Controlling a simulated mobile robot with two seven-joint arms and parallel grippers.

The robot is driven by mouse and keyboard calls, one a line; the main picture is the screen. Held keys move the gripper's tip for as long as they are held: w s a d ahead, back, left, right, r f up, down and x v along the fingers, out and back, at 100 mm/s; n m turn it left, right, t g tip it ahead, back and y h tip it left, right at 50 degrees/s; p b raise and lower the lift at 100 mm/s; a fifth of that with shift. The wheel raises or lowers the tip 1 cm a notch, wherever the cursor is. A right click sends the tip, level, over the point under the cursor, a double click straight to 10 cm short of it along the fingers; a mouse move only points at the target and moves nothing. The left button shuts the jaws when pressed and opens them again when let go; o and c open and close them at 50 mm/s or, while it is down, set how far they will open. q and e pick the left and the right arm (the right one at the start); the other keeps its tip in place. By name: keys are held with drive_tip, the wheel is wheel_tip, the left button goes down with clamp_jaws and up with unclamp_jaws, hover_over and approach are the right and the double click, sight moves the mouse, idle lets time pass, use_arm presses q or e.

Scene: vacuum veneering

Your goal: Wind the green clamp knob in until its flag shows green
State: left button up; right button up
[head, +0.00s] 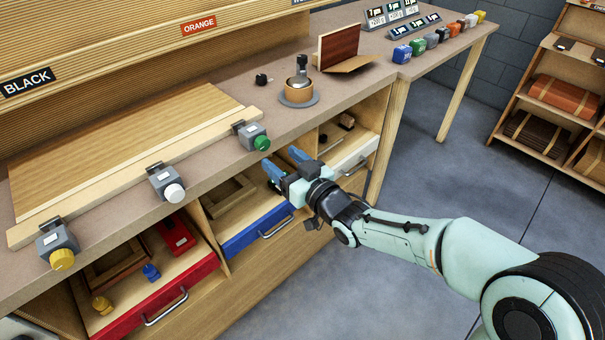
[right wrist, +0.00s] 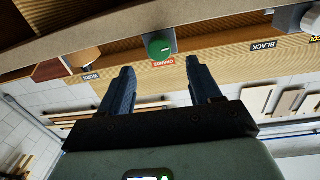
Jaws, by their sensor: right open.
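The green clamp knob (head: 262,142) sits on the front of a grey clamp (head: 248,131) at the right end of a wooden bar (head: 135,175) along the bench edge. My right gripper (head: 282,162) is open and empty, in front of the bench, a little below and right of the knob. In the right wrist view, the green knob (right wrist: 158,45) appears ahead of the gap between the two blue fingers (right wrist: 161,72), apart from both. A white line marks the knob's face. I cannot make out a flag or its colour. My left gripper is not in view.
Clamps with a white knob (head: 173,192) and a yellow knob (head: 62,259) hold the same bar. The red drawer (head: 165,300), blue drawer (head: 260,230) and white drawer (head: 350,153) stand open below. A round pot (head: 298,92) stands on the bench behind.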

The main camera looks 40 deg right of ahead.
sight(265, 145)
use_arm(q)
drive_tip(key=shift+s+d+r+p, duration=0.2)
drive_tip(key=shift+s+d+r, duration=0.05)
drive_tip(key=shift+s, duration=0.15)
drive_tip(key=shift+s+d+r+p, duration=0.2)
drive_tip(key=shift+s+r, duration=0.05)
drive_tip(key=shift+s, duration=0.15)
use_arm(e)
drive_tip(key=s, duration=0.7)
drive_tip(key=shift+s, duration=0.1)
drive_tip(key=p, duration=0.5)
drive_tip(key=shift+s+d+r, duration=0.1)
drive_tip(key=shift+s+r, duration=0.05)
drive_tip(key=shift+s, duration=0.2)
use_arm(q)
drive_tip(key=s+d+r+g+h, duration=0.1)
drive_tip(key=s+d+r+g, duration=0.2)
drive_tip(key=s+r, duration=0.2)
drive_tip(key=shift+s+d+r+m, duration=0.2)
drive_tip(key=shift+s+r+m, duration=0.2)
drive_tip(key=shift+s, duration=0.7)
use_arm(e)
drive_tip(key=w, duration=1.3)
drive_tip(key=shift+w+f, duration=0.15)
drive_tip(key=shift+f, duration=0.05)
